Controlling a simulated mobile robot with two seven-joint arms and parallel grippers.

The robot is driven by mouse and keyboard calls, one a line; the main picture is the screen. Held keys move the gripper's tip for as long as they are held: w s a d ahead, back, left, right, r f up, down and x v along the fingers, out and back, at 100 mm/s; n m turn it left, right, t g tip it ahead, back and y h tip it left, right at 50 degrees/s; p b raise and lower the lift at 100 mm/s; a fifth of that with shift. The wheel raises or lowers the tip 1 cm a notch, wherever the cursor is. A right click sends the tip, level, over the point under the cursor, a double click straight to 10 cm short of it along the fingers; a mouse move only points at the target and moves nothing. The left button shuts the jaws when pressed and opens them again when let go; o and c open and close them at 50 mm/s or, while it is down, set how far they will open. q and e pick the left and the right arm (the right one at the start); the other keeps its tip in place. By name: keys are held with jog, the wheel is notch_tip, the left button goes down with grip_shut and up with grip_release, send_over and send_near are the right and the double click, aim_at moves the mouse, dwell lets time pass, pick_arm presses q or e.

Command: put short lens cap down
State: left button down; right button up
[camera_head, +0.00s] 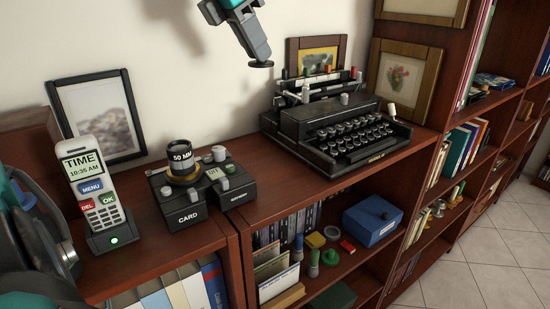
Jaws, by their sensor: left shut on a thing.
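My left gripper (258,56) is high in front of the white wall at the top middle, pointing down. It is shut on a small dark disc, the short lens cap (262,64), which shows as a thin edge at the fingertips. The cap is in the air, apart from the shelf top. Below and to the left, a black camera (184,213) with an upright lens marked 50 MM (181,158) stands on the shelf top. My right gripper is not in view.
A cordless phone (98,193) in its base stands left of the camera. A black typewriter (340,130) stands to the right. A framed picture (98,118) leans on the wall behind. The wooden shelf top (275,196) is bare between camera and typewriter. A blue box (371,222) sits on the lower shelf.

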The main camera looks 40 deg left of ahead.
pick_arm(q)
notch_tip(320, 180, down, 14)
jog(key=shift+f+b, duration=0.1)
jog(key=shift+b, duration=0.4)
jog(key=shift+f, duration=2.7)
jog(key=shift+f+b, duration=0.2)
jog(key=shift+b, duration=0.15)
jog(key=c, duration=1.1)
grip_release()
jog(key=shift+r, duration=0.1)
